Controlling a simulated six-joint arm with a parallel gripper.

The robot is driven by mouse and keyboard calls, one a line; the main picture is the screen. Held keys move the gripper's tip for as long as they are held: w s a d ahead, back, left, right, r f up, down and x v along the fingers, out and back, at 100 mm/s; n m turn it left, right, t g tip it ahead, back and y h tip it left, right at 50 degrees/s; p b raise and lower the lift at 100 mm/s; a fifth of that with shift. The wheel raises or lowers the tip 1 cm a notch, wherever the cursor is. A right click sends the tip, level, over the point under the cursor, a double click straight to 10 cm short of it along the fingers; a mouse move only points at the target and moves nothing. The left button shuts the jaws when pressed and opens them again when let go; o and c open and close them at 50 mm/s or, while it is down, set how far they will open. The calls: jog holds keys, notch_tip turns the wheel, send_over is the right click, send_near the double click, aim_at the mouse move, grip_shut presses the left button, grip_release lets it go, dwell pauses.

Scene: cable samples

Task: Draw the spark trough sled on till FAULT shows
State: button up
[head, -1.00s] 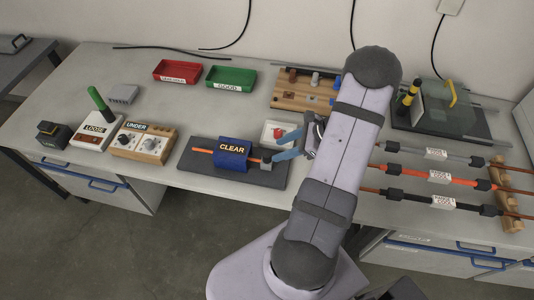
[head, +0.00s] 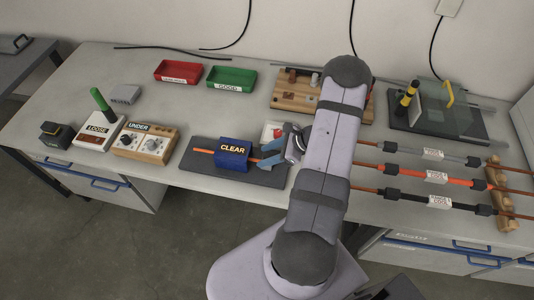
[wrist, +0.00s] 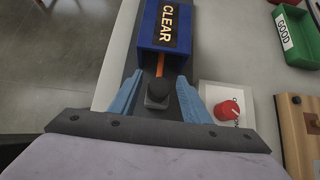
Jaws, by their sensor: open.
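The spark trough's blue sled (head: 233,154) sits on a dark base plate (head: 205,172) and reads CLEAR; it also shows at the top of the wrist view (wrist: 165,28). An orange cable (head: 203,151) runs through it, and in the wrist view a short stretch (wrist: 160,64) leads to a dark clamp block (wrist: 157,101). My gripper (head: 269,153) is open at the sled's right end. In the wrist view its blue fingers (wrist: 158,88) stand on either side of the dark block, with the sled just beyond the fingertips. I cannot tell whether they touch it.
Left of the trough are the UNDER meter (head: 144,143) and the LOOSE box (head: 99,134). Red (head: 178,72) and green (head: 231,78) trays lie behind. Tagged cables (head: 430,177) lie to the right.

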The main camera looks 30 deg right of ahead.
grip_shut()
jog(key=shift+s+d+f+b, duration=0.1)
jog(key=shift+s+d+b, duration=0.4)
jog(key=shift+s+d, duration=0.1)
grip_release()
jog(key=b+v, duration=0.2)
jog(key=v, duration=0.5)
jog(key=shift+r, duration=0.25)
